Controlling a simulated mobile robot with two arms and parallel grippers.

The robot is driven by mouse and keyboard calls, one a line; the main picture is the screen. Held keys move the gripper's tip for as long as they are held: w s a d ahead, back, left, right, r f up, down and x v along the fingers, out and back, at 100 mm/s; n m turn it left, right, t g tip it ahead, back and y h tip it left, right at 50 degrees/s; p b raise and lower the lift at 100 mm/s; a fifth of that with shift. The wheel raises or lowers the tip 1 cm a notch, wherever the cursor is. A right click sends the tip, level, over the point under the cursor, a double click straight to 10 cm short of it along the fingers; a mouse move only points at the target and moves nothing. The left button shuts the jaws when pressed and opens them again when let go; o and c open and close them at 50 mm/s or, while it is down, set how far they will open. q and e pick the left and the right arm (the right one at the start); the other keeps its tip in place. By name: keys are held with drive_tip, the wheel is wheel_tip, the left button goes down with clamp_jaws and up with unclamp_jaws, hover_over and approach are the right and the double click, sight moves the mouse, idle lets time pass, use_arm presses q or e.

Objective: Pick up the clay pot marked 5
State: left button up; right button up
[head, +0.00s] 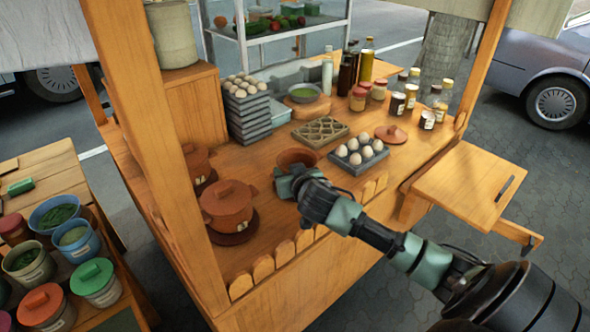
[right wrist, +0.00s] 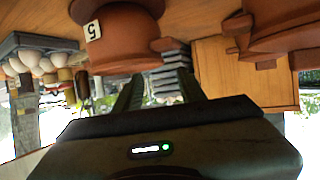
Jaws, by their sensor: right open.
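The clay pot marked 5 (right wrist: 125,48) is reddish brown, with a white tag reading 5 and a small side handle (right wrist: 163,44). It is in the upper middle of the right wrist view, which looks upside down. In the head view its bowl (head: 297,157) shows without a lid, partly hidden behind my right gripper. My right gripper (head: 288,183) is at the near side of this pot. Its open fingers (right wrist: 158,92) show below the pot and its handle in the wrist view, with nothing seen between them. I cannot tell whether they touch it. My left gripper is in neither view.
A lidded clay pot (head: 228,205) stands left of the gripper, another (head: 197,163) behind it. An egg tray (head: 358,156) is to the right, with a loose clay lid (head: 391,134) beyond. Wooden scallops (head: 284,252) edge the counter's front.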

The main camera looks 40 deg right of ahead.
drive_tip(key=p+x, duration=0.1)
drive_tip(key=x, duration=0.7)
drive_tip(key=shift+d+f, duration=0.1)
drive_tip(key=shift+d, duration=0.05)
drive_tip(key=shift+w+d+f, duration=0.1)
drive_tip(key=shift+w+f, duration=0.15)
drive_tip(key=shift+w, duration=0.15)
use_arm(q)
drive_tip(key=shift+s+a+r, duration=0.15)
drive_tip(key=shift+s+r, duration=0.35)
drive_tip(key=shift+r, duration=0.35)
use_arm(e)
drive_tip(key=shift+s, duration=0.1)
drive_tip(key=shift+c, duration=1.2)
clamp_jaws()
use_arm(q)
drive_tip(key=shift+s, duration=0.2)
use_arm(e)
drive_tip(key=shift+f, duration=0.1)
